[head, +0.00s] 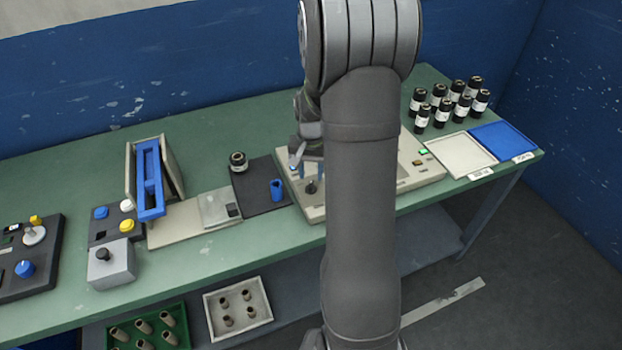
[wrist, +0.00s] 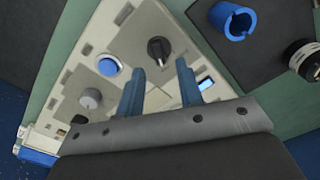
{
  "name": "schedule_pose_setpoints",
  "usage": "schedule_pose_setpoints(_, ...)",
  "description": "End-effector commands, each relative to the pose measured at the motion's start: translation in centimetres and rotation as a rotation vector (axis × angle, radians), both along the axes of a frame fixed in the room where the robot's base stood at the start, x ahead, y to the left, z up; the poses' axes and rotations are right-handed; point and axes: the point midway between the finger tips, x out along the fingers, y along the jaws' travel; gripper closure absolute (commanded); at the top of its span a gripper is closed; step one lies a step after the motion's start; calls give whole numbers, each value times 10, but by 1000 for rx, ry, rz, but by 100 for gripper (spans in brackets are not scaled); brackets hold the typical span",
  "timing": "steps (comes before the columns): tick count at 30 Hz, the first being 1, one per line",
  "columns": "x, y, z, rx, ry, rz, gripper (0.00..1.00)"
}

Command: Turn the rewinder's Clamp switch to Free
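A cream control panel (head: 410,181), which may be the rewinder, stands on the bench, partly hidden by my arm. In the wrist view the panel (wrist: 106,30) carries a black rotary switch (wrist: 158,48), a blue button (wrist: 108,65) and a grey knob (wrist: 91,98). No label is readable, so I cannot tell which is Clamp. The black switch also shows in the head view (head: 311,187). My gripper (wrist: 160,68) is open and empty, its two blue fingers spread. The black switch appears just beyond the gap between the fingertips, apart from them.
A dark mat (head: 262,181) with a blue ring (head: 277,190) and a black roll (head: 238,161) lies left of the panel. Several black bottles (head: 440,92), a white tray (head: 461,155) and a blue tray (head: 503,142) are at right. A grey switch box (head: 111,266) stands at left.

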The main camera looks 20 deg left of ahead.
Motion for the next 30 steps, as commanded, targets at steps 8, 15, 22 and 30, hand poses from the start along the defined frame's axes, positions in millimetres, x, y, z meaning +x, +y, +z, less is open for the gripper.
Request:
schedule_pose_setpoints(8,0,0,-31,0,0,0,66)
schedule_pose_setpoints(15,0,0,-34,0,-1,0,66)
schedule_pose_setpoints(22,0,0,-34,0,-1,0,94)
schedule_pose_setpoints(30,0,0,-34,0,-1,6,100)
